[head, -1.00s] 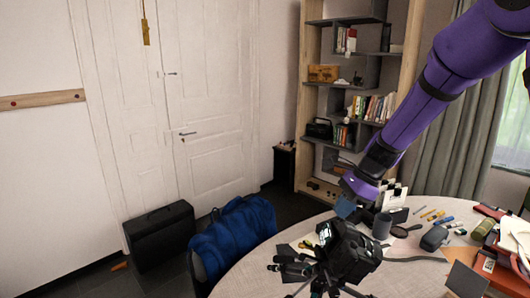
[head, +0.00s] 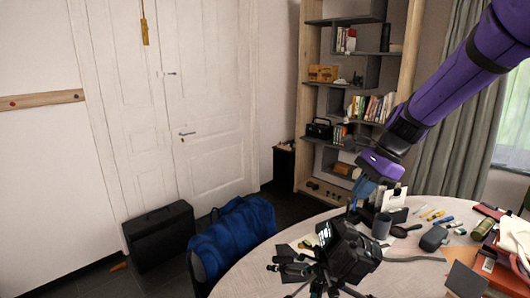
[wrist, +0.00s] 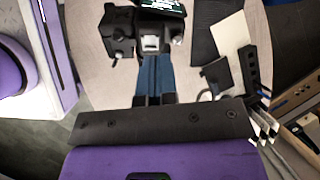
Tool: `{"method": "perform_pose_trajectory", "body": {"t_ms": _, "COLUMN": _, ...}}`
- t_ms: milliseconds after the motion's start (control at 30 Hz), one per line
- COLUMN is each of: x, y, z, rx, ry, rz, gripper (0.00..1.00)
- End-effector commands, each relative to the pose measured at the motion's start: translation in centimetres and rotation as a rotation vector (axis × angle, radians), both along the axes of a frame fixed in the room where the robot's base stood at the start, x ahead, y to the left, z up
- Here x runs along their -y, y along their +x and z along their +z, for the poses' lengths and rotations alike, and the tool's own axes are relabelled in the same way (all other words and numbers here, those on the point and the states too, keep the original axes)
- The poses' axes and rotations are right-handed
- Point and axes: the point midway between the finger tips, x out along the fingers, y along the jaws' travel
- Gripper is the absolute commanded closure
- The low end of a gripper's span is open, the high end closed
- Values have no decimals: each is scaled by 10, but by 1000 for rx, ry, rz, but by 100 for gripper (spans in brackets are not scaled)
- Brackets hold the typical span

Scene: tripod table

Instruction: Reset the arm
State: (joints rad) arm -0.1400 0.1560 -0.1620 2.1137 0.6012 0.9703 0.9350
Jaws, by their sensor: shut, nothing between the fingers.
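My gripper (wrist: 155,98) shows in the wrist view as two blue fingers lying together, shut with nothing between them. In the head view my gripper (head: 357,203) hangs at the end of my purple arm over the far part of the round table (head: 238,280). A black camera on a tripod (head: 345,252) stands on the table, in front of my gripper in the head view. The camera (wrist: 120,32) also shows at the top of the wrist view, past the fingertips. I cannot tell how far the fingertips are from it.
A shelf (head: 312,100) with books stands behind. A blue duffel bag (head: 232,230) and a black case (head: 158,235) are left of the table.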

Motion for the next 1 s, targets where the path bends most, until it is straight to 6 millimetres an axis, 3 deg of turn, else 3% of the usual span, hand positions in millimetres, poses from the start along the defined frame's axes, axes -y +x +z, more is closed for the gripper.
{"method": "perform_pose_trajectory", "body": {"t_ms": 200, "x": 15, "y": -53, "z": 46, "rx": 187, "ry": -78, "rz": 237, "gripper": 100}}
{"method": "perform_pose_trajectory", "body": {"t_ms": 500, "x": 36, "y": -127, "z": 85, "rx": 415, "ry": -237, "rz": 568, "gripper": 100}}
{"method": "perform_pose_trajectory", "body": {"t_ms": 733, "x": 51, "y": -183, "z": 101, "rx": 559, "ry": -398, "rz": 821, "gripper": 100}}
{"method": "perform_pose_trajectory", "body": {"t_ms": 1000, "x": 67, "y": -238, "z": 106, "rx": 663, "ry": -601, "rz": 1087, "gripper": 100}}
